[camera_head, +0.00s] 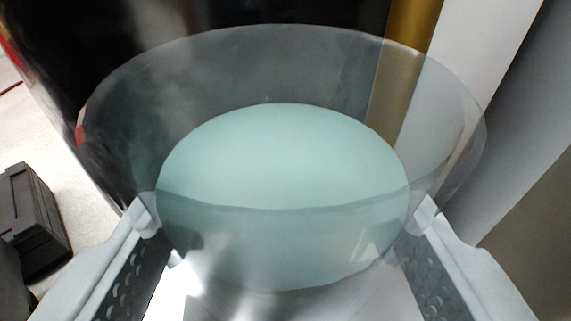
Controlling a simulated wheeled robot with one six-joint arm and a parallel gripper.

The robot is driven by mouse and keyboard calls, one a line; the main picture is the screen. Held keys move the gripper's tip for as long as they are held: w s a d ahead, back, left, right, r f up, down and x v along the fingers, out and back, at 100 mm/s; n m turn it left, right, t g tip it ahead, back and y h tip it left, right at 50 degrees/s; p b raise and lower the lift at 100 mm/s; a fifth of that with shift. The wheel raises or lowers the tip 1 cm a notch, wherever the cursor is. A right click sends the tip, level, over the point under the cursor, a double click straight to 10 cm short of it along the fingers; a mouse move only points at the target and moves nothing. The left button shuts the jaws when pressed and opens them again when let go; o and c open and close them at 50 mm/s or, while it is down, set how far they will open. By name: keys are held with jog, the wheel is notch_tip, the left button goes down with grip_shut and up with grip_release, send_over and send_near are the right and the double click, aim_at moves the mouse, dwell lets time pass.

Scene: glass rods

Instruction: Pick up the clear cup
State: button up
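The clear cup (270,75) fills the middle of the view, a wide see-through vessel with a pale teal, round inner area (280,160). Its broad rim spans most of the picture. My gripper (285,212) has one finger on each side of the cup, far apart, with the fingertips against its lower wall at left and right. The fingers look closed on the cup. The cup's underside, and whether it touches any surface, cannot be made out.
A black box (32,222) lies on the pale floor at the left. A dark glossy body (230,14) stands behind the cup, with a gold vertical strip (412,25) and a white panel (480,45) to its right.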

jog(key=shift+w, duration=0.15)
jog(key=c, duration=0.8)
